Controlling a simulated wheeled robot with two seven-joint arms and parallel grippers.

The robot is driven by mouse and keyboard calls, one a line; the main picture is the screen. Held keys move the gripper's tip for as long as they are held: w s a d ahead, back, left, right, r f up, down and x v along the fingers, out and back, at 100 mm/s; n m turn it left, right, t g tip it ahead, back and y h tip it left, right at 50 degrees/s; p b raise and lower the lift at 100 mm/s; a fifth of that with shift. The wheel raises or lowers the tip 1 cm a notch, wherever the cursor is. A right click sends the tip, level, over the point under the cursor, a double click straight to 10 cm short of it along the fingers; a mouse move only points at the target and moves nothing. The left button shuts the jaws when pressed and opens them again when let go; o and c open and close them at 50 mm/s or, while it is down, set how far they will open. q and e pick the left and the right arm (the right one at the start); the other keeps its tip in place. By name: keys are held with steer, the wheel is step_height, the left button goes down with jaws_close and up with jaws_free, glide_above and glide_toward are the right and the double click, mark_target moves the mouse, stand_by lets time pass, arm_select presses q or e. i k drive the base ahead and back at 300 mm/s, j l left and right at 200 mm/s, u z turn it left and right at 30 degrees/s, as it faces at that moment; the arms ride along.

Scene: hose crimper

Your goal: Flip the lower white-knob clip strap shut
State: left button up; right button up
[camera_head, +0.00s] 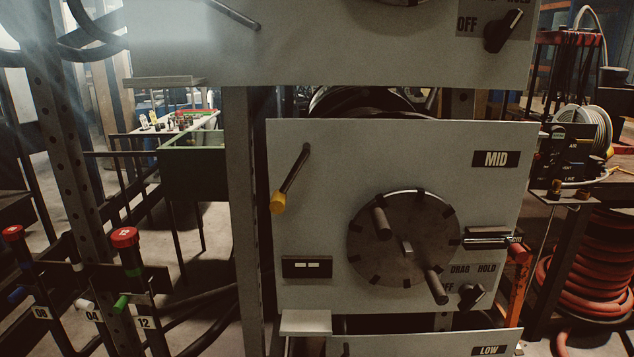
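A white knob (84,304) shows low at the left, just above the tag marked 04 (92,317). Another small pale piece (72,247) stands higher above it, in front of the perforated post. The strap of the white-knob clip is too small and dark to make out, so I cannot tell whether it is open or shut. Neither of my grippers is in view.
Red-capped tubes (125,238) stand at the left beside a perforated post (62,150). A grey MID panel (330,220) with a round dial (380,245) and a yellow-tipped lever (278,203) fills the middle. Coiled red hose (597,260) lies at the right.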

mark_target(82, 301)
steer(key=u, duration=1.25)
